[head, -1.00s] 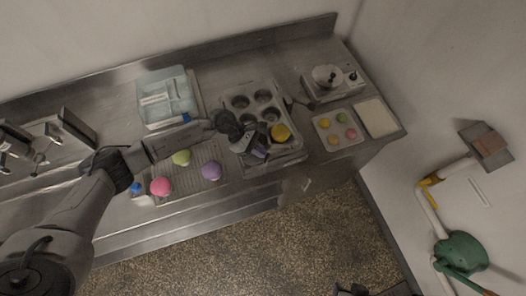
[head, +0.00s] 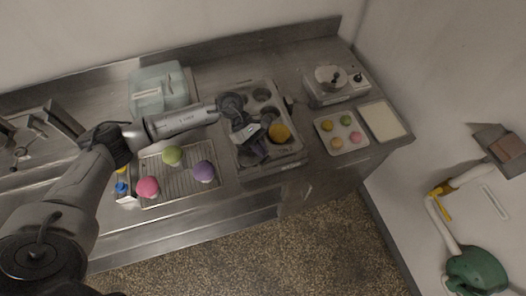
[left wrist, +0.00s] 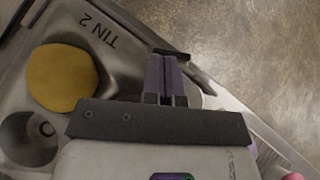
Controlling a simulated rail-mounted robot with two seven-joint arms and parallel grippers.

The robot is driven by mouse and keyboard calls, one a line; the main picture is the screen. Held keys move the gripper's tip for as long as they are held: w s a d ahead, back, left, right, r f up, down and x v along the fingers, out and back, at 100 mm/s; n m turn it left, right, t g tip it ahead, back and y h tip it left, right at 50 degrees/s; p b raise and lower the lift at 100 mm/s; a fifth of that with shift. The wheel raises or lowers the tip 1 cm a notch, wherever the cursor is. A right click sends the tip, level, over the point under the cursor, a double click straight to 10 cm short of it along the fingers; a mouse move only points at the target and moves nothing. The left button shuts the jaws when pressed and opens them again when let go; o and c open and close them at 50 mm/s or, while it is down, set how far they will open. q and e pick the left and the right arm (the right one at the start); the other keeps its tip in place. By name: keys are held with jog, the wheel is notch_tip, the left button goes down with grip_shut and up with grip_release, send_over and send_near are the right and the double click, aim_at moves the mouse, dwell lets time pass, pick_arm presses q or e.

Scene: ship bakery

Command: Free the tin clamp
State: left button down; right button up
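The grey muffin tin (head: 272,163) sits on the counter, with a yellow bun (head: 279,132) in one cup. The left wrist view shows the tin's "TIN 2" marking (left wrist: 97,31) and the yellow bun (left wrist: 61,77). A small dark fitting (head: 289,102) at the tin's far right edge may be a clamp; I cannot tell surely. My left gripper (head: 257,152) reaches down over the tin's near part, left of the bun. In the left wrist view its fingers (left wrist: 167,76) look together. A dark bar lies at their tips; whether they touch it is unclear. My right gripper is not in view.
A wire rack (head: 178,183) with pink, green and purple buns lies left of the tin. A pale blue bin (head: 160,88) stands behind. A scale (head: 337,86), a tray of small coloured buns (head: 341,131) and a cream board (head: 382,119) are at right.

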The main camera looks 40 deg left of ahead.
pick_arm(q)
jog(key=shift+s, duration=0.1)
dwell(0.7)
jog(key=shift+s, duration=0.1)
jog(key=shift+s+a, duration=0.25)
jog(key=shift+s, duration=0.25)
jog(key=shift+a+r, duration=0.3)
jog(key=shift+a, duration=0.05)
jog(key=b+v, duration=0.2)
jog(key=v, duration=1.1)
jog(key=shift+d, duration=0.1)
